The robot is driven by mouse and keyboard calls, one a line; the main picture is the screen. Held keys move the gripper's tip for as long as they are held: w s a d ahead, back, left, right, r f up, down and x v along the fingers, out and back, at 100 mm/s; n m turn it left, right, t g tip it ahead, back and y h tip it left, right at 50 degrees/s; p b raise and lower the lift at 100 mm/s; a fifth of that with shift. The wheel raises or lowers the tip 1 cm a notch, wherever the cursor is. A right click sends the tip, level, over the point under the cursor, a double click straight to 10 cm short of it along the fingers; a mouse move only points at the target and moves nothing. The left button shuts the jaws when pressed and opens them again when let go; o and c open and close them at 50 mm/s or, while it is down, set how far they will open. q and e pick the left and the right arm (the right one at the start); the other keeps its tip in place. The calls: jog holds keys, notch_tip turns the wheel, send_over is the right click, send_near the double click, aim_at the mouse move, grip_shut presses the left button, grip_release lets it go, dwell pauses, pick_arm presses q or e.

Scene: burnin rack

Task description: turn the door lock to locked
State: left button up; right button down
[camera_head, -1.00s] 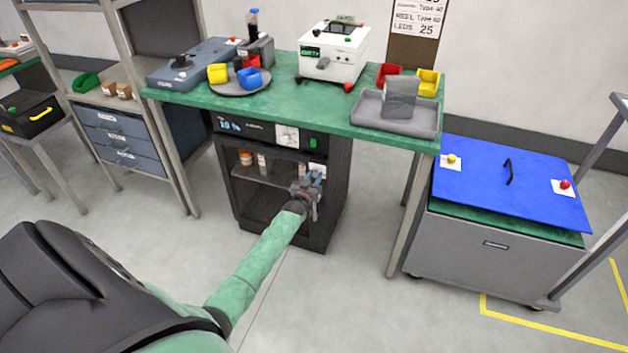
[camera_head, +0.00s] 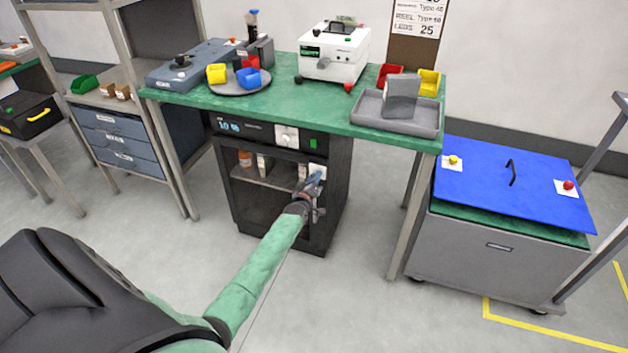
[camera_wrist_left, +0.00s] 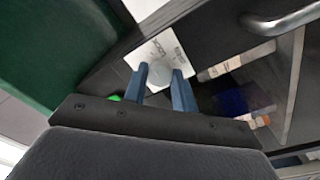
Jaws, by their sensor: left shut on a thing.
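The door lock is a round pale knob (camera_wrist_left: 157,74) on a white plate (camera_wrist_left: 161,48) printed LOCK, in the left wrist view. The plate (camera_head: 317,170) also shows at the upper right of the dark cabinet front (camera_head: 262,208) in the head view. My left gripper (camera_wrist_left: 163,80) has its two blue fingers on either side of the knob and is shut on it. In the head view the left gripper (camera_head: 314,184) is at the plate and hides the knob. I cannot read the knob's angle. My right gripper is not in view.
The cabinet stands under a green bench (camera_head: 300,110) carrying bins and a white machine (camera_head: 335,52). A door handle (camera_wrist_left: 285,20) and bottles (camera_wrist_left: 238,60) behind the door lie close to the gripper. A grey cart (camera_head: 495,255) stands at the right. Floor in front is clear.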

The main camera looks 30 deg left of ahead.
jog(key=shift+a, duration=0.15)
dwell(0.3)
pick_arm(q)
jog(key=o, duration=1)
jog(key=v, duration=0.7)
jog(key=shift+s+b, duration=0.4)
jog(key=shift+b, duration=0.05)
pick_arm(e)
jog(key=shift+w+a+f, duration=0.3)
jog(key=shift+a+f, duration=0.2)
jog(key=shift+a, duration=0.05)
pick_arm(q)
jog(key=shift+d, duration=0.1)
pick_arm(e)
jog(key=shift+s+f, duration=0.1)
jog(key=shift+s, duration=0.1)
